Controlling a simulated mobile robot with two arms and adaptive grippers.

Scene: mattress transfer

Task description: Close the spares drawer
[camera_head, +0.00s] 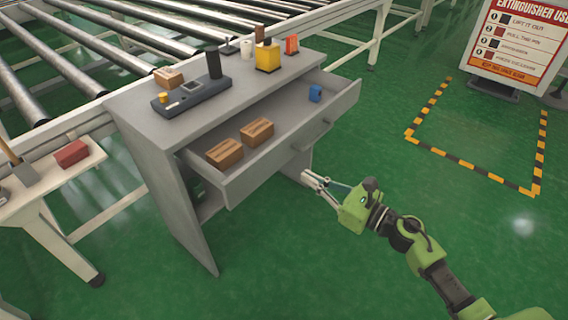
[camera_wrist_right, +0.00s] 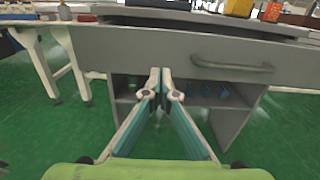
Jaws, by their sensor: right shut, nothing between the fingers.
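The grey spares drawer (camera_head: 290,151) stands pulled out from the grey desk (camera_head: 150,125) in the head view. Two brown wooden blocks (camera_head: 225,153) and a small blue item (camera_head: 315,93) lie inside it. Its front panel and dark bar handle (camera_wrist_right: 232,66) show in the right wrist view. My right gripper (camera_head: 306,176) is just in front of the drawer's front, low and near its middle. Its fingers (camera_wrist_right: 160,72) are shut and empty, pointing at the front panel left of the handle. Whether they touch the panel I cannot tell. My left gripper is not in view.
On the desk top stand a dark device (camera_head: 190,94), a yellow box (camera_head: 267,57) and other small items. A roller conveyor (camera_head: 90,60) runs behind. A side table with a red block (camera_head: 71,154) is at left. Green floor is clear at right, near a sign (camera_head: 518,38).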

